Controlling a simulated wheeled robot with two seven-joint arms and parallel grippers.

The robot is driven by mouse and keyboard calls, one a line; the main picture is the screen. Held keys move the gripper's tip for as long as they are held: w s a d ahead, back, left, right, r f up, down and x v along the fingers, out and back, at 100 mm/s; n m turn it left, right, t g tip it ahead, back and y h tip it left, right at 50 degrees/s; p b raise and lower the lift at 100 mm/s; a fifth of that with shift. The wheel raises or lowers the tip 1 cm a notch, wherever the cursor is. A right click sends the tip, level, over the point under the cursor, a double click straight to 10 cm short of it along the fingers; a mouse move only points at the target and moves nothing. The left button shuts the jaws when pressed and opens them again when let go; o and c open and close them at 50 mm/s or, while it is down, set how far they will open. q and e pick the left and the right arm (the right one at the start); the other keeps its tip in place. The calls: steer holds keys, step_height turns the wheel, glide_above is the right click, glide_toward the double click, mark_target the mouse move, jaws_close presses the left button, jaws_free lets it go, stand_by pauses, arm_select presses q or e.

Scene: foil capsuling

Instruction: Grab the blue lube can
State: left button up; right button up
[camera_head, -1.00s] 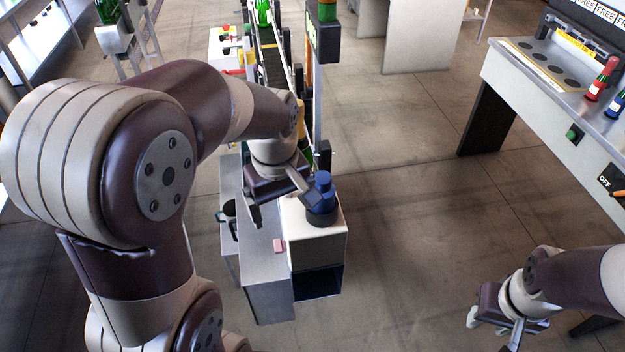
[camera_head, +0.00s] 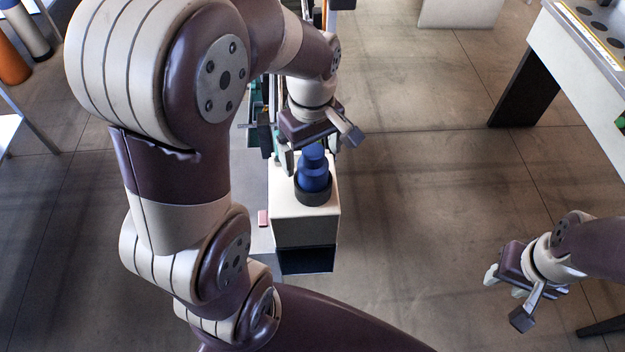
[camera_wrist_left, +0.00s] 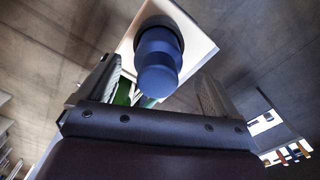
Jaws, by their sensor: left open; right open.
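The blue lube can (camera_head: 314,172) stands upright in a dark round holder (camera_head: 313,196) on top of a white cabinet. My left gripper (camera_head: 318,155) is open, just above and behind the can in the head view. In the left wrist view the can (camera_wrist_left: 158,62) shows between the two spread fingers, and neither finger visibly touches it. My right gripper (camera_head: 506,300) is open and empty, over the floor at the lower right.
The white cabinet (camera_head: 290,228) has an open dark compartment (camera_head: 306,260) in its front. A small pink block (camera_head: 263,218) lies on the grey surface left of it. A bench with round holes (camera_head: 590,40) stands at the upper right. Bare floor lies between.

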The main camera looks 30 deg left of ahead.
mark_target(313, 169)
arm_select(q)
steer(key=f, duration=0.1)
steer(key=f+p, duration=0.1)
steer(key=f, duration=0.2)
steer(key=shift+w+f, duration=0.25)
steer(key=shift+w, duration=0.05)
steer(key=shift+s+d+f, duration=0.1)
steer(key=shift+d+f, duration=0.1)
steer(key=shift+s, duration=0.25)
steer(key=shift+w+a, duration=0.1)
steer(key=shift+w, duration=0.05)
steer(key=c, duration=1.2)
steer(key=shift+r, duration=0.1)
